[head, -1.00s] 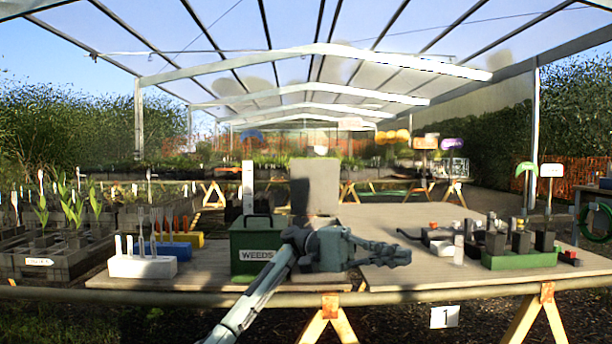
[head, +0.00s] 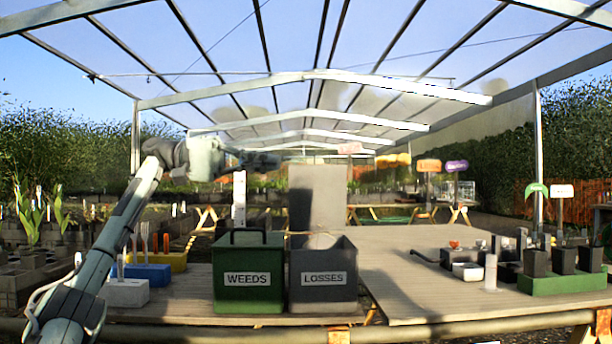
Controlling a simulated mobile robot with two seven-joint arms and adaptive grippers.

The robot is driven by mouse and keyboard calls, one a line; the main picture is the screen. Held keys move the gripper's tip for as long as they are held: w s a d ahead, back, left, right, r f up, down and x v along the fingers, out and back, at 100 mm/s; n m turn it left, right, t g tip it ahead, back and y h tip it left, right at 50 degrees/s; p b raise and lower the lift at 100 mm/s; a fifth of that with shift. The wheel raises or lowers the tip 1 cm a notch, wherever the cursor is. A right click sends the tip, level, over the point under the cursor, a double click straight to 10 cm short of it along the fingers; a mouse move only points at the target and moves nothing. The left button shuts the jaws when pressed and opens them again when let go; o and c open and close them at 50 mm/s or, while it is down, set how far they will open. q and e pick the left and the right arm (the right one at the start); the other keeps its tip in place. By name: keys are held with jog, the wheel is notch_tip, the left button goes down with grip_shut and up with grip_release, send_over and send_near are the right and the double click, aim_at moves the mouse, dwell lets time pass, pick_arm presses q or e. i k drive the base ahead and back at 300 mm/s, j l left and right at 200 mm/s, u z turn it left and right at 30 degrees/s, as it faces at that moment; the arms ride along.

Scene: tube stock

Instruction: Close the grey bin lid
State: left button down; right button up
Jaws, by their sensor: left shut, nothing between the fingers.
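The grey bin (head: 322,294), labelled LOSSES, stands on the bench right of the green bin. Its grey lid (head: 318,196) is open and stands upright at the bin's back edge. A pale rounded thing (head: 321,241) shows inside the bin's mouth. My left gripper (head: 276,160) is shut and empty. It is raised above the green bin and points right, just left of the lid's top left corner in the picture. I cannot tell how far in front of or behind the lid it is. My right gripper is out of view.
The green bin (head: 248,288), labelled WEEDS, has a closed lid with a dark handle. A white block (head: 124,293) and a blue block (head: 150,273) hold tools at the left. Pots in a green tray (head: 553,284) stand at the right.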

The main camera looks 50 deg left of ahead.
aim_at(317, 193)
jog(key=i+j, duration=0.25)
jog(key=j, duration=0.15)
jog(key=i+j, duration=0.2)
jog(key=j, duration=0.25)
jog(key=i+j, duration=0.25)
jog(key=j, duration=0.15)
jog(key=i+j, duration=0.2)
jog(key=j, duration=0.25)
